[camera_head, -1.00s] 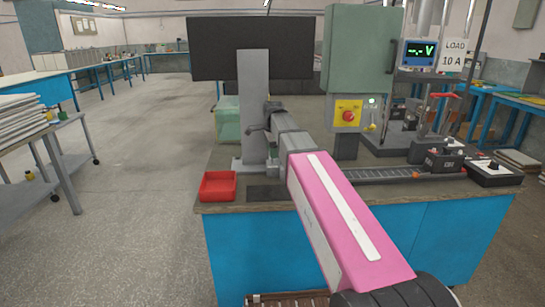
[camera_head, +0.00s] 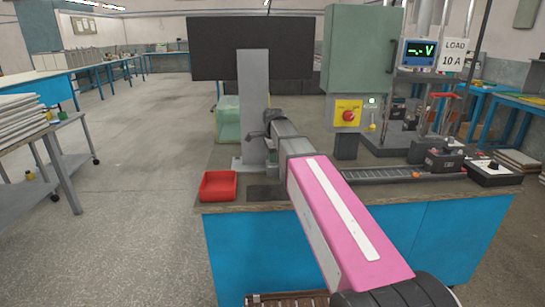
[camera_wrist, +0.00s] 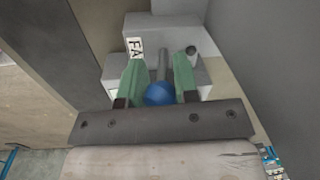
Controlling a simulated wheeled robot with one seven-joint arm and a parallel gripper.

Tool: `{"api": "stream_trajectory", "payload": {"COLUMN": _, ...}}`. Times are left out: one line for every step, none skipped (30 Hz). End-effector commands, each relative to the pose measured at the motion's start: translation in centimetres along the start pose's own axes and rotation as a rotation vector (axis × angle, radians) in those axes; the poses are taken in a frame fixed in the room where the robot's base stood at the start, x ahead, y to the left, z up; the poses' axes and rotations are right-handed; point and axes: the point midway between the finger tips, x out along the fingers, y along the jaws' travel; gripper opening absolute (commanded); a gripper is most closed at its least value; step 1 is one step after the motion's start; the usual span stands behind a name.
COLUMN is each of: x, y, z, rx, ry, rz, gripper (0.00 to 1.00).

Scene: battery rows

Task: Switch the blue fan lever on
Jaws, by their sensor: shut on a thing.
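The blue ball knob (camera_wrist: 159,94) of the fan lever shows in the wrist view, with its grey rod (camera_wrist: 163,62) running up from it against a light grey box. In the head view my pink and grey arm reaches to the grey post (camera_head: 252,105) on the bench; the knob and my fingertips are hidden there.
A red tray (camera_head: 218,186) sits at the bench's left front. A dark panel (camera_head: 215,48) stands behind the post. A green cabinet (camera_head: 357,50) and a yellow switch box with a red knob (camera_head: 348,114) stand to the right. Black devices (camera_head: 443,160) sit at the right.

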Motion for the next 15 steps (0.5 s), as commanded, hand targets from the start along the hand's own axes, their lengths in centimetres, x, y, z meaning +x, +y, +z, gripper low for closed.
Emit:
{"api": "stream_trajectory", "payload": {"x": 0.0, "y": 0.4, "z": 0.0, "rx": 0.0, "ry": 0.004, "rz": -0.021, "gripper": 0.0}}
{"api": "stream_trajectory", "payload": {"x": 0.1, "y": 0.5, "z": 0.1, "rx": 0.0, "ry": 0.006, "rz": -0.036, "gripper": 0.0}}
{"api": "stream_trajectory", "payload": {"x": 0.1, "y": 0.7, "z": 0.1, "rx": -0.001, "ry": 0.01, "rz": -0.064, "gripper": 0.0}}
{"api": "stream_trajectory", "payload": {"x": 0.1, "y": 0.9, "z": 0.1, "rx": -0.001, "ry": 0.014, "rz": -0.087, "gripper": 0.0}}
{"api": "stream_trajectory", "payload": {"x": 0.1, "y": 1.1, "z": 0.1, "rx": -0.002, "ry": 0.018, "rz": -0.111, "gripper": 0.0}}
{"api": "stream_trajectory", "payload": {"x": 0.2, "y": 1.2, "z": 0.1, "rx": -0.002, "ry": 0.024, "rz": -0.145, "gripper": 0.0}}
{"api": "stream_trajectory", "payload": {"x": 0.2, "y": 1.3, "z": 0.2, "rx": -0.003, "ry": 0.028, "rz": -0.17, "gripper": 0.0}}
{"api": "stream_trajectory", "payload": {"x": 0.3, "y": 1.4, "z": 0.2, "rx": -0.003, "ry": 0.033, "rz": -0.194, "gripper": 0.0}}
{"api": "stream_trajectory", "payload": {"x": 0.3, "y": 1.6, "z": 0.2, "rx": -0.003, "ry": 0.038, "rz": -0.226, "gripper": 0.0}}
{"api": "stream_trajectory", "payload": {"x": 0.4, "y": 1.6, "z": 0.2, "rx": -0.004, "ry": 0.041, "rz": -0.248, "gripper": 0.0}}
{"api": "stream_trajectory", "payload": {"x": 0.4, "y": 1.7, "z": 0.2, "rx": -0.004, "ry": 0.045, "rz": -0.269, "gripper": 0.0}}
{"api": "stream_trajectory", "payload": {"x": 0.5, "y": 1.7, "z": 0.3, "rx": -0.004, "ry": 0.049, "rz": -0.295, "gripper": 0.0}}
{"api": "stream_trajectory", "payload": {"x": 0.5, "y": 1.7, "z": 0.3, "rx": -0.004, "ry": 0.052, "rz": -0.312, "gripper": 0.0}}
{"api": "stream_trajectory", "payload": {"x": 0.5, "y": 1.8, "z": 0.3, "rx": -0.004, "ry": 0.054, "rz": -0.327, "gripper": 0.0}}
{"api": "stream_trajectory", "payload": {"x": 0.5, "y": 1.8, "z": 0.3, "rx": -0.004, "ry": 0.057, "rz": -0.344, "gripper": 0.0}}
